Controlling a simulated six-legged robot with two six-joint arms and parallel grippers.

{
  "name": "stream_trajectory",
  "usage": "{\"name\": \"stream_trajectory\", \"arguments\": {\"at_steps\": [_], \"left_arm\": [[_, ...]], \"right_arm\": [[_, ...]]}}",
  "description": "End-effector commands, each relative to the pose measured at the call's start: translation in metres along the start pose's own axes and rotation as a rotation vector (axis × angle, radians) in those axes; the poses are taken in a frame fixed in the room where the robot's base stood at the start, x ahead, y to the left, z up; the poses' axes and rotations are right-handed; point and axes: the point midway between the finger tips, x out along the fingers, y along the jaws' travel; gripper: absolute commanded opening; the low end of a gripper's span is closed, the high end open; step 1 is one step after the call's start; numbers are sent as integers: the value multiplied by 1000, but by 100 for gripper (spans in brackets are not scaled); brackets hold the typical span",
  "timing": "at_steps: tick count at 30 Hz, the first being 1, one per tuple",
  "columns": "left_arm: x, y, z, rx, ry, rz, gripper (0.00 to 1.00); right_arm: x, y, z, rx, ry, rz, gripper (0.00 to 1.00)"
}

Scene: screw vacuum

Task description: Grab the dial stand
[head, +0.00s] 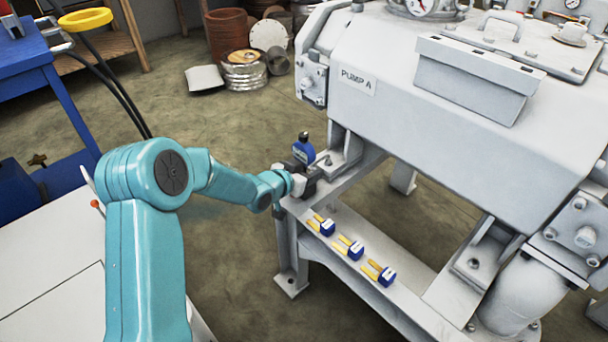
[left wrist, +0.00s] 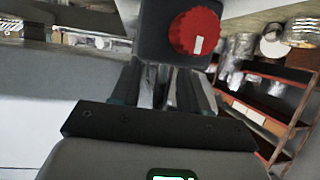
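The dial stand (head: 303,148) is on the corner of the pump frame, with a blue upper part showing in the head view. The left wrist view shows a dark block with a red round knob (left wrist: 195,32), probably its base. My left gripper (head: 304,176) is right at the stand, reaching in from the left. In the left wrist view its fingers (left wrist: 172,88) run up to the block, which hides their tips. I cannot tell whether they grip it. My right gripper is not in view.
The grey pump (head: 420,85) stands behind and right of the gripper. Several small blue blocks with yellow prongs (head: 348,247) lie along the frame's front beam (head: 350,280). A blue table (head: 25,70) is at the left. The floor between is open.

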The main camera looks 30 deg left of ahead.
Motion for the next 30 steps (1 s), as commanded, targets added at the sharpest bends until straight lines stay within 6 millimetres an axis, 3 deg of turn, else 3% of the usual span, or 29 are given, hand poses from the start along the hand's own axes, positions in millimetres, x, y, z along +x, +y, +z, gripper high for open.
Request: {"name": "stream_trajectory", "arguments": {"at_steps": [1, 4, 30], "left_arm": [[0, 0, 0, 0, 0, 0, 31], [0, 0, 0, 0, 0, 0, 0], [0, 0, 0, 0, 0, 0, 0]], "right_arm": [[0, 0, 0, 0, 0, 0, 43], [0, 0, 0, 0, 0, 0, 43], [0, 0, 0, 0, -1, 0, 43]]}}
